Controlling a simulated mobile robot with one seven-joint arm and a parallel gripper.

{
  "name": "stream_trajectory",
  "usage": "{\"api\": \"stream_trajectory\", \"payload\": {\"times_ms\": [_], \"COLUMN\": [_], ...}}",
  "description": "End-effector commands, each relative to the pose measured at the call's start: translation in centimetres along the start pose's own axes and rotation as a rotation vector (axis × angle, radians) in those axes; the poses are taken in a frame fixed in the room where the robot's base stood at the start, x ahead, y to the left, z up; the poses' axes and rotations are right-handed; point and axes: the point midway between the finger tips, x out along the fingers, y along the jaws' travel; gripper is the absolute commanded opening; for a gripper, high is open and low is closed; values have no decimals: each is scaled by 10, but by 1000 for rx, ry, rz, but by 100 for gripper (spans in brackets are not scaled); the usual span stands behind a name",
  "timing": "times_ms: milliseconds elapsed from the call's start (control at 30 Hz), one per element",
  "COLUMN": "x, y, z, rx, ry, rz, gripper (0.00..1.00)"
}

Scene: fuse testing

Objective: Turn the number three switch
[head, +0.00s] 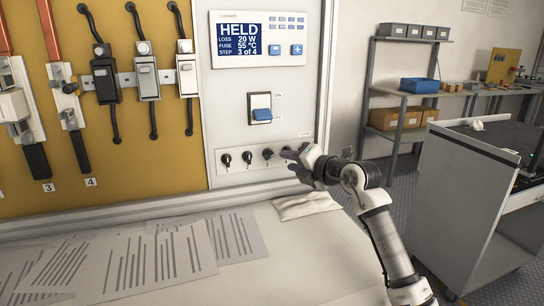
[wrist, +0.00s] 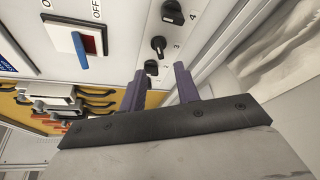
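The number three switch is a black rotary knob (head: 268,154), third from the left in a row low on the white panel. In the wrist view the number three switch (wrist: 158,45) has a "3" beside it and sits just past my fingertips. My gripper (head: 289,162) is close to the panel, right of the number three switch, partly covering the fourth knob. In the wrist view my gripper (wrist: 161,68) has its two purple fingers apart with nothing held. The number two switch (wrist: 151,68) shows in the gap between them, farther off. Contact with any knob is not visible.
The number four switch (wrist: 172,12) is close beside the third. A blue rocker switch (head: 261,114) and a display (head: 260,38) reading "HELD", step 3 of 4, are above. Papers (head: 140,255) and a pale cloth-like packet (head: 305,205) lie on the bench below.

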Motion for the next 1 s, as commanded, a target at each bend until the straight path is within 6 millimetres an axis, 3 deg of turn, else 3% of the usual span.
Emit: {"api": "stream_trajectory", "payload": {"times_ms": [200,400,833,1000], "x": [48,75,85,85], "y": [2,1,1,1], "z": [0,0,0,0], "rx": [2,1,0,0], "ry": [3,2,0,0], "rz": [2,2,2,2], "gripper": [32,32,32,11]}}
